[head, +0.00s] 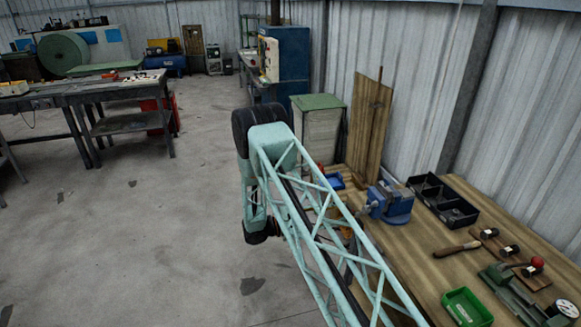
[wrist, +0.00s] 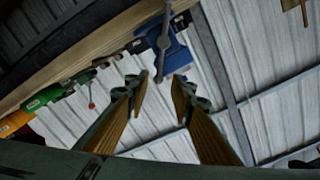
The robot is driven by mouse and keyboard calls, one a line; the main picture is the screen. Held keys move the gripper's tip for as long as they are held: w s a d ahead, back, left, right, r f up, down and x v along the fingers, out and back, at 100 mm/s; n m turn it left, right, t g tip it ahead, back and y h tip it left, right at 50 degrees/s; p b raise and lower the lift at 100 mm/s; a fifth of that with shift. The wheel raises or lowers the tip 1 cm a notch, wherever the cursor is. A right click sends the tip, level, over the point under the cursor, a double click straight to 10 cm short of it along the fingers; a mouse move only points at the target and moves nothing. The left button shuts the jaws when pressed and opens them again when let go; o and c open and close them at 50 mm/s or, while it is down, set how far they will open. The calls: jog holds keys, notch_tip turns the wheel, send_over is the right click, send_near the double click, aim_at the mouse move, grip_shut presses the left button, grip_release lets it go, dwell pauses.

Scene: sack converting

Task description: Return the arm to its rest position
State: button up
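My gripper (wrist: 160,92) shows in the wrist view with its two fingers apart. Nothing is between the fingertips; the corrugated wall shows through the gap. In the head view, my mint-green lattice arm reaches up from the lower right, and its elbow bends beside the wooden workbench (head: 455,268). My gripper cannot be made out in the head view. A blue vise (wrist: 172,48) shows beyond the fingertips in the wrist view, and it also shows on the bench in the head view (head: 391,203).
The bench holds a black divided tray (head: 442,200), a green bin (head: 467,308) and a wooden-handled tool (head: 457,249). A green-topped cabinet (head: 319,132) and a wooden board (head: 367,128) stand behind it. Open concrete floor lies left of my arm. Dark tables (head: 115,95) stand farther left.

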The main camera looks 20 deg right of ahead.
jog(key=s+r+m+g+y+b, duration=0.1)
jog(key=s+r+m+g+y, duration=0.1)
jog(key=s+r+m, duration=0.35)
jog(key=s+r+m+g+y+b, duration=0.25)
jog(key=r+m, duration=0.35)
jog(key=r, duration=0.4)
jog(key=s+a+r+m+y+b, duration=0.2)
jog(key=s+a+r+m+y, duration=0.2)
jog(key=s+r+m, duration=0.95)
jog(key=s+a+r+m+t+y+b, duration=0.1)
jog(key=s+a+m+t+y+b, duration=0.1)
jog(key=s+a+m, duration=0.4)
jog(key=s+a+r+m+t+y+b, duration=0.1)
jog(key=s+a+m+t+y, duration=0.2)
jog(key=s, duration=1.1)
jog(key=s+a+r+m+t+y+b, duration=0.1)
jog(key=s+a+m+t+y+b, duration=0.1)
jog(key=s+a+m, duration=0.7)
jog(key=shift+s+a+r+m+t+y+b, duration=0.25)
jog(key=shift+s+m+t+y, duration=0.7)
jog(key=shift+m, duration=0.85)
jog(key=shift+y, duration=0.3)
jog(key=shift+s+d, duration=0.1)
jog(key=shift+s, duration=0.05)
